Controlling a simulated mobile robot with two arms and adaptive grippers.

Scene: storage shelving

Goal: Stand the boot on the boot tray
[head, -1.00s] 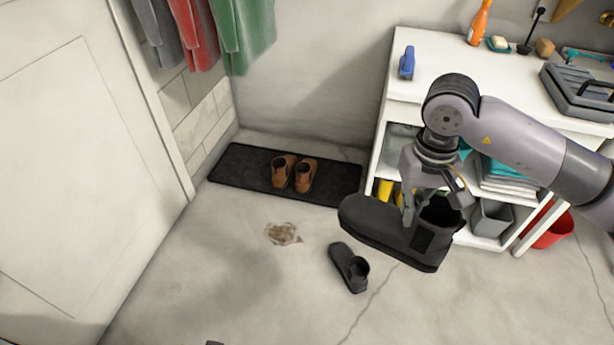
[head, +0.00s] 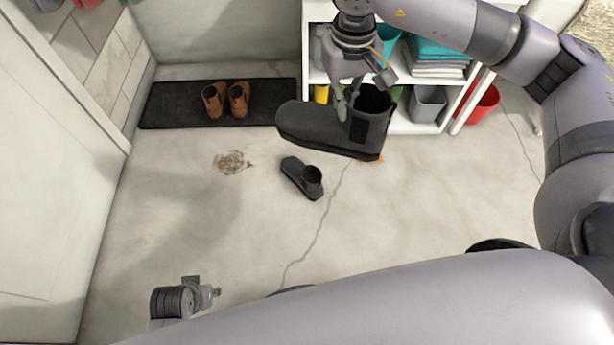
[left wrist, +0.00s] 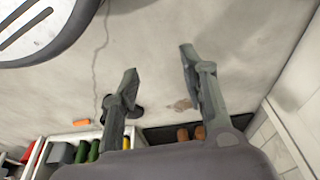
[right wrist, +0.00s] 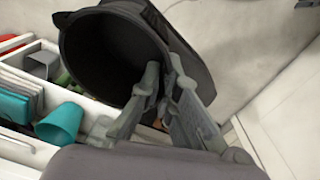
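My right gripper (head: 347,106) is shut on the rim of a large black boot (head: 310,128), holding it in the air, sole down and toe to the left. In the right wrist view the boot (right wrist: 110,50) shows its dark opening, with one finger inside the wall and one outside. The boot tray (head: 170,108) is a flat black mat by the wall, left of the held boot, with a pair of brown shoes (head: 226,100) standing on it. My left gripper (left wrist: 158,68) is open and empty above the floor, its fingers apart.
A brown dirt patch (head: 232,162) lies in front of the tray. White shelving (head: 412,128) with bins and a red bucket (head: 482,104) are on the right. The tray's left part is bare.

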